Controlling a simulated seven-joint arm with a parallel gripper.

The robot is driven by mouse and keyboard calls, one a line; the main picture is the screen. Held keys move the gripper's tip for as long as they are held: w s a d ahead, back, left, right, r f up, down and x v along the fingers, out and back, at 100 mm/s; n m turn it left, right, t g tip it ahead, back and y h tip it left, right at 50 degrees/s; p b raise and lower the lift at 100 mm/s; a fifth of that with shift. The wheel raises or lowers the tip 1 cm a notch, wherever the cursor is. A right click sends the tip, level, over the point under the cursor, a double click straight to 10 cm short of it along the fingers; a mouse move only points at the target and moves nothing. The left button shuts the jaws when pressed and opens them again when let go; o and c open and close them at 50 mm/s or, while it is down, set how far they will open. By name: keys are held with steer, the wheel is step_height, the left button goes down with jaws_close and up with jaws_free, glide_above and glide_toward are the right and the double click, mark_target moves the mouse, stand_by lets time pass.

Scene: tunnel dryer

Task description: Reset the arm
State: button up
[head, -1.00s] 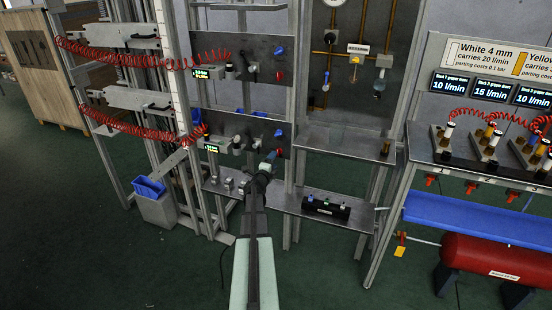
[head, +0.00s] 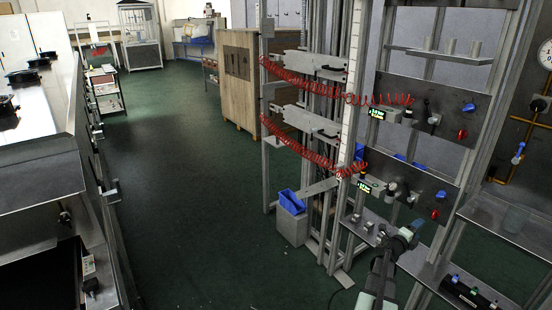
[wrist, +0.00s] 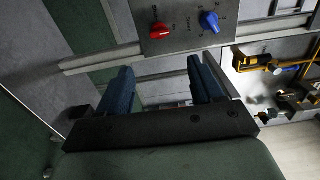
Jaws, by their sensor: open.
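My arm (head: 385,270) reaches up from the bottom right of the head view toward the metal frame with the grey control panels. My gripper is at its far end, small and partly hidden by my wrist in that view. In the wrist view my gripper (wrist: 161,75) shows two dark blue fingers set well apart, with nothing between them. Past the fingertips is a grey panel (wrist: 185,32) with a red knob (wrist: 160,31) and a blue knob (wrist: 210,21).
A lower shelf (head: 425,268) with a black block (head: 470,295) is close to my arm at right. Red coiled hoses (head: 310,150) hang on the frame. A blue bin (head: 292,202) stands left of it. The green floor (head: 190,200) is clear. A long machine (head: 40,170) lines the left.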

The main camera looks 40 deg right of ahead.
steer(key=w+a+f+n+t+y, duration=0.7)
steer(key=w+a+f+n+y, duration=0.35)
steer(key=n, duration=0.55)
steer(key=s+a+f+n+g+y, duration=0.25)
steer(key=a+f, duration=0.25)
steer(key=a, duration=0.4)
steer(key=s+a+f+n+g+y, duration=0.1)
steer(key=s+a+f+n+y, duration=0.15)
steer(key=a+f, duration=0.45)
steer(key=s+a+f+n+g+y, duration=0.2)
steer(key=a+n+y, duration=0.15)
steer(key=a, duration=0.75)
steer(key=s+a+f+n+g, duration=0.2)
steer(key=s+a+f+n, duration=0.1)
steer(key=a, duration=1)
steer(key=s+a+f+n+g, duration=0.3)
steer(key=s+a, duration=0.3)
steer(key=a, duration=0.7)
steer(key=s+a+f+n+g+h, duration=0.1)
steer(key=s+a+f+n+g, duration=0.2)
steer(key=a, duration=1.1)
steer(key=shift+s+f+n, duration=0.4)
steer(key=shift+s+n, duration=0.35)
steer(key=shift+n, duration=0.6)
